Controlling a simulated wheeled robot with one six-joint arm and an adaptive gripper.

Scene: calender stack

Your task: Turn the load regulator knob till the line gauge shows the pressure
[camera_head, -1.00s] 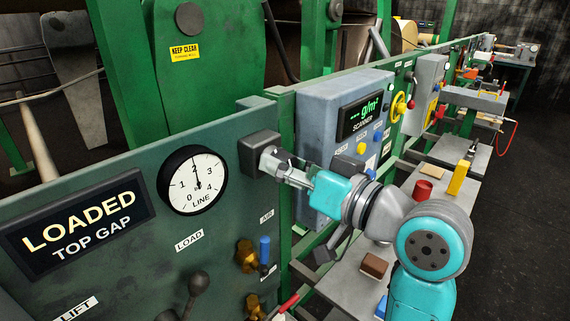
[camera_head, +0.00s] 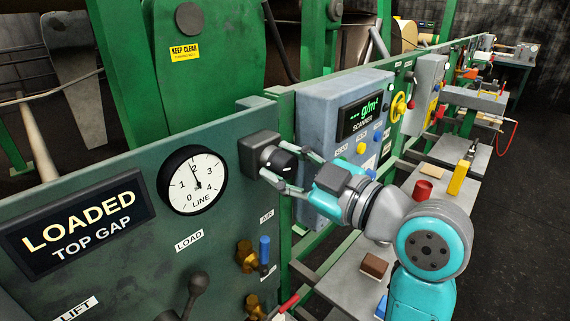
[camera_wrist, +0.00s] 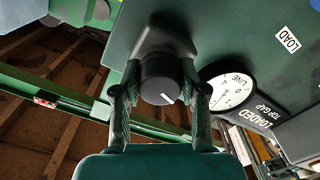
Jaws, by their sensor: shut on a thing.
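The load regulator knob (camera_head: 283,163) is a round black knob with a white mark, on a dark box (camera_head: 252,150) at the right edge of the green panel. My gripper (camera_head: 276,166) is shut on it, one finger above and one below in the head view. In the wrist view the knob (camera_wrist: 158,82) sits between the two fingers, its white mark toward the lower right. The line gauge (camera_head: 193,181) is a white dial left of the knob. Its needle points up, near the 2, leaning slightly left.
The LOADED TOP GAP sign (camera_head: 77,222) is left of the gauge. A dark lever (camera_head: 197,287), brass valves (camera_head: 247,257) and a blue handle (camera_head: 265,250) are below. The blue-grey scanner box (camera_head: 338,120) stands close behind my gripper.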

